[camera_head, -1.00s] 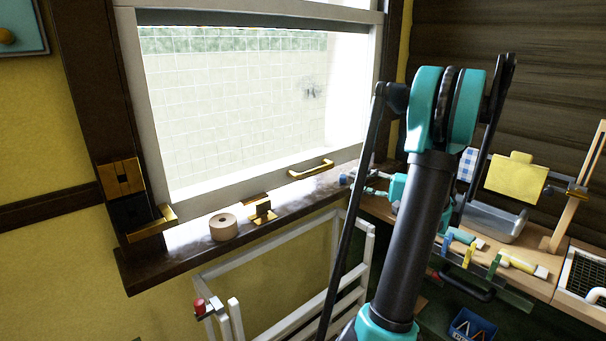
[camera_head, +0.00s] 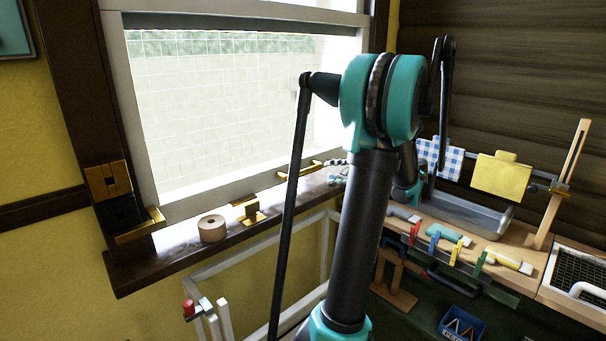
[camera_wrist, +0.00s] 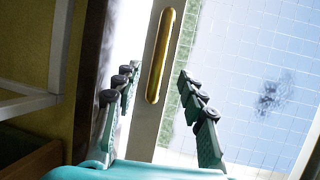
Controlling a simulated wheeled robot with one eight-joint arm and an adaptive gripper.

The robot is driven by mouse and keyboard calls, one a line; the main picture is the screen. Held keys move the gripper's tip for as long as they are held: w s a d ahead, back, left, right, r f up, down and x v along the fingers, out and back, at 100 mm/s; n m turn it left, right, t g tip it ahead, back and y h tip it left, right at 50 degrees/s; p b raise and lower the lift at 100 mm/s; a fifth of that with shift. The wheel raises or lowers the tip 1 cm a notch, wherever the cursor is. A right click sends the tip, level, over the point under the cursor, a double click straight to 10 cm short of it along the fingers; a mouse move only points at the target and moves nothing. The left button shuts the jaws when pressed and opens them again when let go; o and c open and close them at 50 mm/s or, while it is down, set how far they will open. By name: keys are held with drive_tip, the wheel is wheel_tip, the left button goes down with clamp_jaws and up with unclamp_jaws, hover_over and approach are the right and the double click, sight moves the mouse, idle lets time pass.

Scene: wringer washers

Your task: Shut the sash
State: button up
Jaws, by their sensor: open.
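The window sash (camera_head: 225,191) is a white frame with clear panes, low over the dark sill; I cannot tell how much gap is under its bottom rail. A brass bar handle (camera_head: 298,171) is fixed on that rail. My gripper (camera_head: 338,170) is at the handle's right end in the head view, partly hidden behind my arm. In the wrist view my gripper (camera_wrist: 159,72) is open and empty, and the handle (camera_wrist: 163,58) shows upright in the picture between its two fingers. I see no contact. The sash rail (camera_wrist: 146,125) lies behind the handle.
A tape roll (camera_head: 212,229) and a brass catch (camera_head: 250,212) are on the sill (camera_head: 180,258). A white rack (camera_head: 235,262) stands below. At right, a bench holds a grey tray (camera_head: 482,215), clothespins, and a yellow cloth (camera_head: 499,176) hangs above it.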

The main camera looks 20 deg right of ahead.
sight(308, 172)
drive_tip(key=x, duration=1.1)
drive_tip(key=shift+f, duration=0.1)
clamp_jaws()
